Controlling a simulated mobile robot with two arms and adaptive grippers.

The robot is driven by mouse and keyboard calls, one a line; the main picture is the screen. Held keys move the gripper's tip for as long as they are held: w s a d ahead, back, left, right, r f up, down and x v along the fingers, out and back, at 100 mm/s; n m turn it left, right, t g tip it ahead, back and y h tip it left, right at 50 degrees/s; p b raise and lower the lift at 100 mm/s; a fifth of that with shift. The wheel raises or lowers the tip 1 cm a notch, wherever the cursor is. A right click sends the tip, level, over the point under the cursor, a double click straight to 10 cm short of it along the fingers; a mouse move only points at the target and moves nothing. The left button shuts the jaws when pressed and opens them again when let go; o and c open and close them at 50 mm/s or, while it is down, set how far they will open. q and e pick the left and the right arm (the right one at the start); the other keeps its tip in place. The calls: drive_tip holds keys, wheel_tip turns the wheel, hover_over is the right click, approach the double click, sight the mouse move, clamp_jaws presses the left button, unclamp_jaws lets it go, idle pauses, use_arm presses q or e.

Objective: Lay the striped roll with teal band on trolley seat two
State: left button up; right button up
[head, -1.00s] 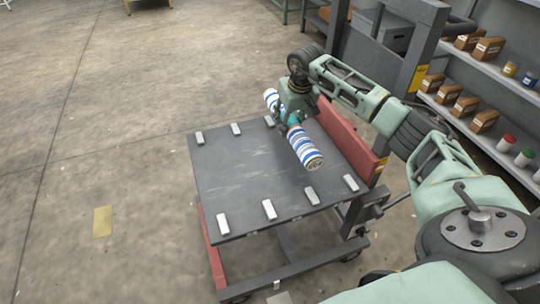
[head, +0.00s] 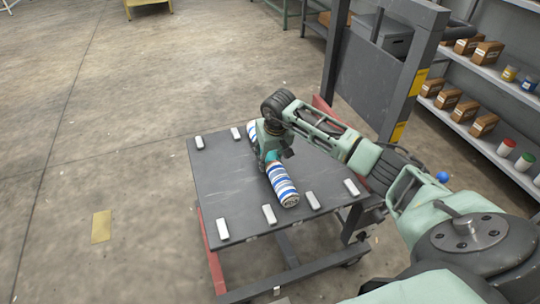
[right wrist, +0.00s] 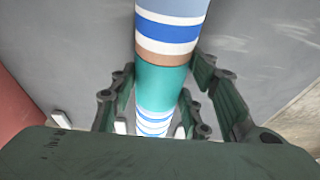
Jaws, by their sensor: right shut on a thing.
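The striped roll (head: 282,187) is white with blue bands, with a teal band around its middle. My right gripper (head: 268,158) is shut on it at the teal band, which shows between the fingers in the right wrist view (right wrist: 160,88). The roll lies lengthwise low over the dark trolley top (head: 225,180), its near end between the two middle white blocks of the near row, (head: 269,214) and (head: 312,200). I cannot tell whether it touches the top. Its far end is by a far-row block (head: 236,137). My left gripper is out of view.
The trolley top is otherwise bare, with white blocks along its near and far edges, such as the near left block (head: 222,229). A grey upright frame (head: 400,90) stands behind on the right. Shelves (head: 500,140) with boxes and jars are at the right.

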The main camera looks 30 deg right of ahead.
drive_tip(key=o, duration=1.5)
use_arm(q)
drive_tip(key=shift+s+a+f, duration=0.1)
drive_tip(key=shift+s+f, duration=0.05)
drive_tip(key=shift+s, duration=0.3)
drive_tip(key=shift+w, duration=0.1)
use_arm(e)
drive_tip(key=shift+r, duration=0.35)
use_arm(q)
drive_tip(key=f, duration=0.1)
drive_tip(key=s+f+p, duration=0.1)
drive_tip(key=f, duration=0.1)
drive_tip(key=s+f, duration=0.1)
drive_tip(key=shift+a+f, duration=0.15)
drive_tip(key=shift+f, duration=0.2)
use_arm(e)
drive_tip(key=v, duration=1.1)
drive_tip(key=shift+s+r, duration=0.2)
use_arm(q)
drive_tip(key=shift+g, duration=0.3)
